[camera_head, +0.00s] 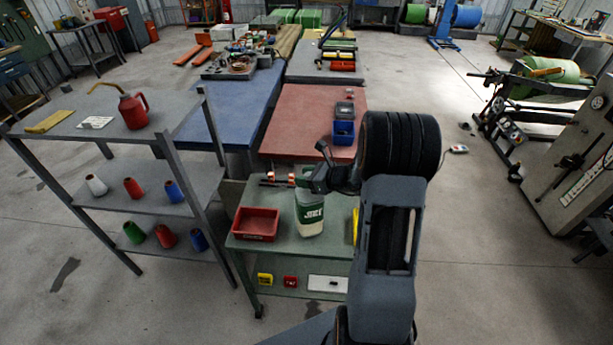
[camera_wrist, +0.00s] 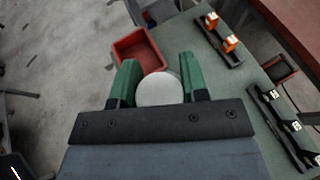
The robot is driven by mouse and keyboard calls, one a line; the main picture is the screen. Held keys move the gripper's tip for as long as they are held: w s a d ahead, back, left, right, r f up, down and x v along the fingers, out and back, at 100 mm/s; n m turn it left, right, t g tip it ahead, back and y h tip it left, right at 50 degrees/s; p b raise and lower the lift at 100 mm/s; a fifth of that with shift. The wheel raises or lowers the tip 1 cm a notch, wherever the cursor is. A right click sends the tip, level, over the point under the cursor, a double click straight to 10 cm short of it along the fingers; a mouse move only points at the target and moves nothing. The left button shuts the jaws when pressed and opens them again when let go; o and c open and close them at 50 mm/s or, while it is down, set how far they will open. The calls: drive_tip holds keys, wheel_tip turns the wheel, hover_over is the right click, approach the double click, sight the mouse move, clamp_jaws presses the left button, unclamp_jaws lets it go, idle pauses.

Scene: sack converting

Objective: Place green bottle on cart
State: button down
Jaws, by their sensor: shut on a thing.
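The green bottle (camera_head: 310,214), pale at the top with a dark green band and white lettering, is upright over the green-topped cart or table (camera_head: 272,252). I cannot tell whether its base touches the top. My gripper (camera_head: 312,182) is above it, shut on its upper part. In the wrist view, the bottle's round white top (camera_wrist: 160,90) sits between the two green fingers of my gripper (camera_wrist: 159,82). My arm hides the right part of the green top in the head view.
A red bin (camera_head: 256,223) stands left of the bottle. A rack with orange clips (camera_wrist: 225,40) lies behind it. A grey shelf unit (camera_head: 100,135) with a red jug (camera_head: 133,111) and several cones stands at left. Red (camera_head: 305,128) and blue tables (camera_head: 215,118) stand behind.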

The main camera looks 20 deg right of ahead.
drive_tip(key=shift+f, duration=0.2)
drive_tip(key=shift+f, duration=0.15)
drive_tip(key=c, duration=0.6)
unclamp_jaws()
drive_tip(key=shift+c, duration=0.2)
